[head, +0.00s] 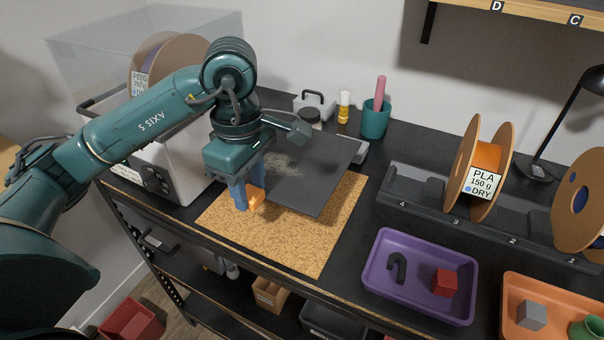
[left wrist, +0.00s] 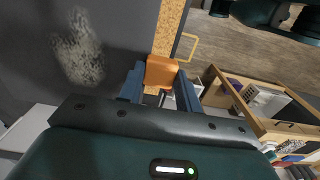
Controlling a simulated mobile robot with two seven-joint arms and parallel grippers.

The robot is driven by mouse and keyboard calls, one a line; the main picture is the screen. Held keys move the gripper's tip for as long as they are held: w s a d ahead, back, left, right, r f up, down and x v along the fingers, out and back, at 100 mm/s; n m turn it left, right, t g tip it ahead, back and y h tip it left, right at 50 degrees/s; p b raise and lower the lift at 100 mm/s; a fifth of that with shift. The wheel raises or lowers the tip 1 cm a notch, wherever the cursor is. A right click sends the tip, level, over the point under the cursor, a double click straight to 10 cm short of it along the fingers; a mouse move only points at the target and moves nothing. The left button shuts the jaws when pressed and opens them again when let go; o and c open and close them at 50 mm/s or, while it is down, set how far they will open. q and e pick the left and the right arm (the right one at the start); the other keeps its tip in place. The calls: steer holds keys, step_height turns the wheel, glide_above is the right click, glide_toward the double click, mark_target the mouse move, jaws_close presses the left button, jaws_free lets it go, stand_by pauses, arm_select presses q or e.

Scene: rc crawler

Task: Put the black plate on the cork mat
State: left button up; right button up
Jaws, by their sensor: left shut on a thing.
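The black plate (head: 318,180) is a flat dark square with a pale speckled patch and an orange tab (head: 257,199) at its front left. My left gripper (head: 248,198) is shut on this tab, and the blue fingers also flank it in the left wrist view (left wrist: 160,88). The plate (left wrist: 105,25) is over the back part of the cork mat (head: 285,245) and reaches past its back edge. I cannot tell whether its underside touches the mat. The mat's front part is bare. My right gripper is not in view.
Behind the plate stand a teal cup (head: 375,120) and a yellow-and-white bottle (head: 344,107). A white printer-like box (head: 165,165) is at the left. A purple tray (head: 420,300) and a dark spool rack (head: 425,205) are at the right.

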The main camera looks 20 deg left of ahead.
arm_select(q)
steer(key=shift+w+f, duration=0.1)
steer(key=shift+w, duration=0.2)
glide_above(259, 236)
step_height(259, 236, down, 5)
steer(key=shift+s+f+p, duration=0.1)
steer(key=shift+p, duration=0.25)
steer(key=shift+f, duration=0.6)
step_height(259, 236, down, 3)
steer(key=shift+f, duration=0.1)
steer(key=o, duration=1.1)
steer(key=shift+f, duration=0.1)
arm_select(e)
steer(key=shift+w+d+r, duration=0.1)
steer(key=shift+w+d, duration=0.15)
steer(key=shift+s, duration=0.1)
